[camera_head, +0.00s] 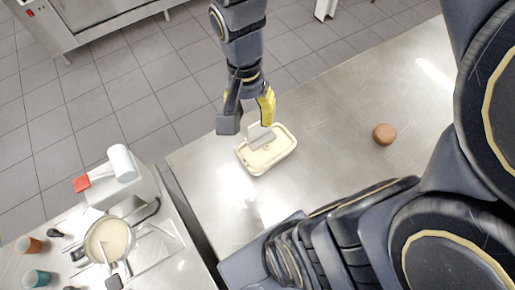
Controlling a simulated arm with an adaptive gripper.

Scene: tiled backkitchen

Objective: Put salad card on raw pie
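The raw pie (281,153) is a pale filling in a cream rectangular dish on the steel table. A small folded card (262,141), grey on one face and white on the other, appears on the pie's far-left part; its print is too small to read. My gripper (248,116) is just above and behind the card, pointing down. Its dark finger and yellow finger are spread apart, with the card's white upper part just below the gap. I cannot tell whether a finger touches the card.
A brown round object (384,134) lies on the table to the right. A small clear or white item (253,208) is near the front. A counter at lower left holds a mixer bowl (108,241) and jars (37,278). The table between pie and brown object is clear.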

